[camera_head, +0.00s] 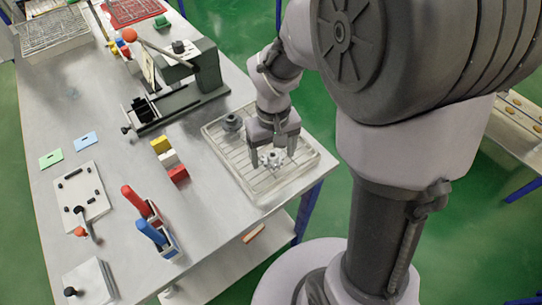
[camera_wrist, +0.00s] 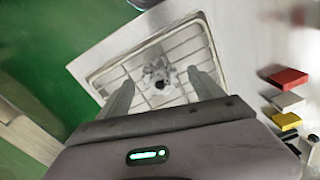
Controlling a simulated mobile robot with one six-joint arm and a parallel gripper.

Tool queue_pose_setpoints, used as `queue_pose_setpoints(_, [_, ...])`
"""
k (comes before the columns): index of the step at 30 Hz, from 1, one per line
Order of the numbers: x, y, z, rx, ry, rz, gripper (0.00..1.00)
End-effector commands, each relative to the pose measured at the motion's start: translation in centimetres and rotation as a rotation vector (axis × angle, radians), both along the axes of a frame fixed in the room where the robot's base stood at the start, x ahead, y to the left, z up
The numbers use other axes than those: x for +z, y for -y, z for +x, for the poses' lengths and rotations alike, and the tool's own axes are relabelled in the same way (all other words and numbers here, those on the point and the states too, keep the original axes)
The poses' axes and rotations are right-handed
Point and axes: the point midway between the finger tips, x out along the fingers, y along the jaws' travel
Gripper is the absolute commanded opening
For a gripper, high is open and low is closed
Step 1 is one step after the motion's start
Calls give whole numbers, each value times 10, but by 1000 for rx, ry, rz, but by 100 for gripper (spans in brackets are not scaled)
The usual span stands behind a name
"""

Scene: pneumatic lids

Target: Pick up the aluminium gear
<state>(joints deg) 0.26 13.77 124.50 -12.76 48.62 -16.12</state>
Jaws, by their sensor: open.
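The aluminium gear (camera_head: 271,158) is a small silvery toothed piece in a pale ribbed tray (camera_head: 233,166) near the table's right edge. In the wrist view the gear (camera_wrist: 158,77) has a dark centre hole and lies in the tray (camera_wrist: 110,71), ahead of and between the fingers. My gripper (camera_head: 272,154) is open, pointing down over the tray with its fingers around or just above the gear. The two fingers also show in the wrist view (camera_wrist: 163,92), apart, one on each side. Whether they touch the gear cannot be told.
A darker grey gear-like part (camera_head: 232,122) sits in the tray's far left corner. Yellow, white and red blocks (camera_head: 169,158) lie left of the tray. A dark grey press-like fixture (camera_head: 185,85) stands behind. Red and blue upright pieces (camera_head: 150,225) stand in front left.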

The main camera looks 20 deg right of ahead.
Motion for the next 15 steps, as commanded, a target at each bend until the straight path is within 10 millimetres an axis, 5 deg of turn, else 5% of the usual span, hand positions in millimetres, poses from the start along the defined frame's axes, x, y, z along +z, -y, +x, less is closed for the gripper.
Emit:
queue_pose_setpoints(5, [0, 0, 0, 0, 1, 0, 76])
queue_pose_setpoints(15, [0, 0, 0, 0, 1, 0, 12])
